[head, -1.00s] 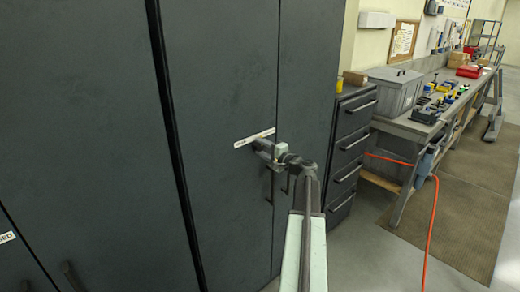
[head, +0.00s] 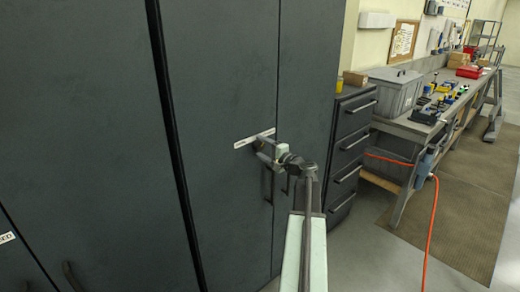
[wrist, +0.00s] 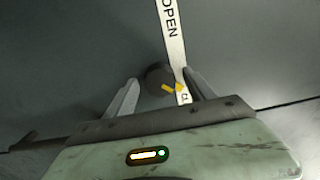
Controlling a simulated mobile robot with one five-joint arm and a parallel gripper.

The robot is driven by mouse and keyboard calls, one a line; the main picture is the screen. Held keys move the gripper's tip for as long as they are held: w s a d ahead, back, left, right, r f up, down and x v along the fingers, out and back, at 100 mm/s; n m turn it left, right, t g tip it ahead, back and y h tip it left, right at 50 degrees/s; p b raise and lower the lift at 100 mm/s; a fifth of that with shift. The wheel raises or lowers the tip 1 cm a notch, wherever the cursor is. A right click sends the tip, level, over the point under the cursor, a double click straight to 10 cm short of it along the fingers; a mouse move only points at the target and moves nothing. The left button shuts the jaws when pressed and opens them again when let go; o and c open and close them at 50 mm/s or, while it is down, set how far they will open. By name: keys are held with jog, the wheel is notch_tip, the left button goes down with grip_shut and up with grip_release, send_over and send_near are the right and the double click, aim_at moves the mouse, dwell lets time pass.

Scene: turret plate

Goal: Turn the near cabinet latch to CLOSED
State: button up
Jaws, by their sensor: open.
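The near cabinet latch is a dark round knob (wrist: 157,77) with a yellow pointer in the wrist view. The pointer slants down and right, its tip over a white label strip (wrist: 173,38). The strip reads OPEN at its upper part; a dark mark near its lower end is partly cut off by a finger. My gripper (wrist: 163,92) is open, with one finger on each side of the knob. Contact cannot be told. In the head view my gripper (head: 263,149) is at the cabinet door, over the white label (head: 245,142), and mostly hides the knob.
The dark cabinet doors (head: 225,70) fill the left, with handles (head: 268,184) just below my gripper. A drawer unit (head: 352,140) stands to the right. Beyond it are a workbench (head: 407,127) and an orange hose (head: 433,220) running to the floor.

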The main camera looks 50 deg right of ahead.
jog(key=s, duration=0.7)
jog(key=shift+s+a, duration=0.2)
jog(key=shift+a, duration=0.1)
